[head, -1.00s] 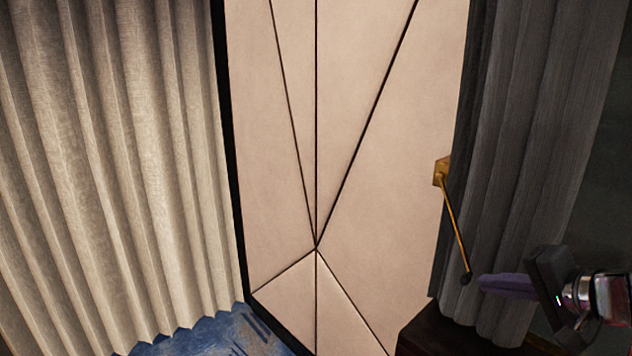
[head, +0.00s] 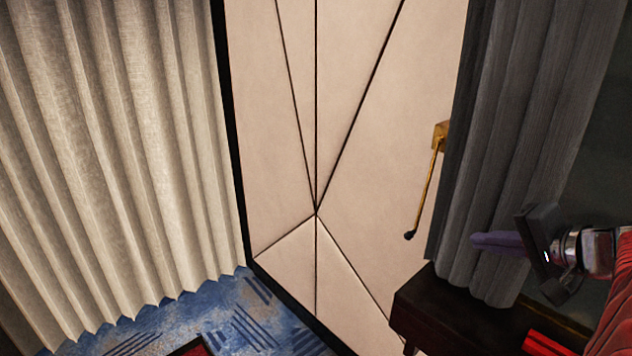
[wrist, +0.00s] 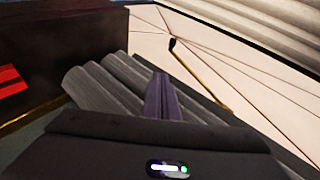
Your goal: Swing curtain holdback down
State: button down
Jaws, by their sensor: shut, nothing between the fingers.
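The curtain holdback (head: 424,188) is a thin brass rod with a dark knob at its free end. It hangs from a brass bracket (head: 440,136) on the pale panelled wall and slants down and slightly left. It also shows in the wrist view (wrist: 200,80), its dark knob toward the top. My gripper (head: 476,241) is at the right, in front of the dark grey curtain (head: 520,130), with its purple fingers pointing left. The fingers are closed together and empty, to the right of the knob and apart from it. They also show in the wrist view (wrist: 162,95).
A dark box-like piece of furniture (head: 440,305) stands below the grey curtain, with red items at the lower right. A beige curtain (head: 110,150) hangs at the left above blue patterned carpet (head: 240,310). The wall before the rod is clear.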

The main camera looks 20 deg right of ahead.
jog(key=s+d+f, duration=0.1)
jog(key=s+f, duration=0.1)
jog(key=s, duration=0.4)
jog(key=s+d+f, duration=0.1)
jog(key=s+f, duration=0.1)
jog(key=s, duration=0.4)
jog(key=shift+s+d+f, duration=0.25)
jog(key=shift+s, duration=0.05)
jog(key=shift+w+a, duration=0.1)
dwell(0.6)
